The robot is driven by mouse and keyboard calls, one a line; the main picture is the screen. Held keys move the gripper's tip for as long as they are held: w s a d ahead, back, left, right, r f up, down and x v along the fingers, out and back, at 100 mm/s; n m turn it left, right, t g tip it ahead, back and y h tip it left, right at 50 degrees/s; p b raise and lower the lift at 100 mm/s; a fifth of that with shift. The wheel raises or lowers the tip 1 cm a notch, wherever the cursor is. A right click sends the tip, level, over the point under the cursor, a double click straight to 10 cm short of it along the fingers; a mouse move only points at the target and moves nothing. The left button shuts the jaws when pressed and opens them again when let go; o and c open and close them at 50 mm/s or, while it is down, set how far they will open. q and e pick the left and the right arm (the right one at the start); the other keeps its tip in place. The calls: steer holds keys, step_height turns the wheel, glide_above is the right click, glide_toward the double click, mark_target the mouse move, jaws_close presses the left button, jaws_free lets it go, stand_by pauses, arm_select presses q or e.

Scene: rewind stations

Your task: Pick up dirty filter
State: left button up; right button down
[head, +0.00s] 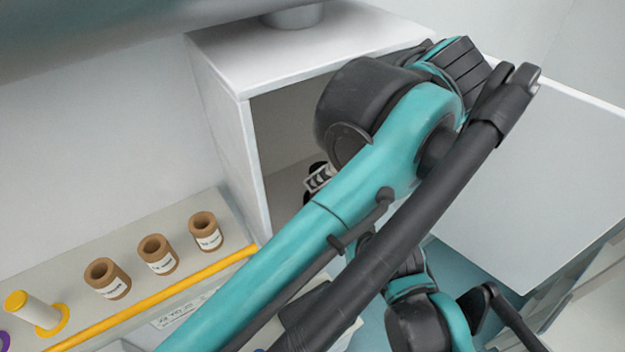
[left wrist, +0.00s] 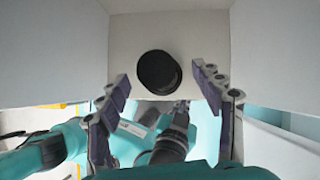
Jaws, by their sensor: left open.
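A dark round piece (left wrist: 160,73), which I take for the dirty filter, is on a pale surface inside the white cabinet (head: 245,150) in the left wrist view. My left gripper (left wrist: 161,77) is open, with one finger to each side of the piece in that view. The fingers do not appear to touch it. In the head view only a bit of my left gripper (head: 320,178) shows in the cabinet opening. My left arm hides most of the opening and the filter there. My right gripper cannot be made out.
The cabinet door (head: 540,170) stands open to the right. Its side walls are close on both sides in the left wrist view. A shelf at left holds brown labelled spools (head: 158,254) and a yellow-and-white spool (head: 38,312), behind a yellow rail (head: 150,300).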

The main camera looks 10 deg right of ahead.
arm_select(q)
steer(key=shift+w+a+f, duration=0.15)
steer(key=shift+w+f, duration=0.05)
steer(key=shift+f, duration=0.25)
steer(key=x, duration=0.2)
steer(key=p+x, duration=0.2)
steer(key=x, duration=0.1)
steer(key=shift+w+a+f, duration=0.1)
steer(key=shift+w+a, duration=0.2)
steer(key=shift+a, duration=0.1)
steer(key=shift+f, duration=0.2)
steer(key=c, duration=1.4)
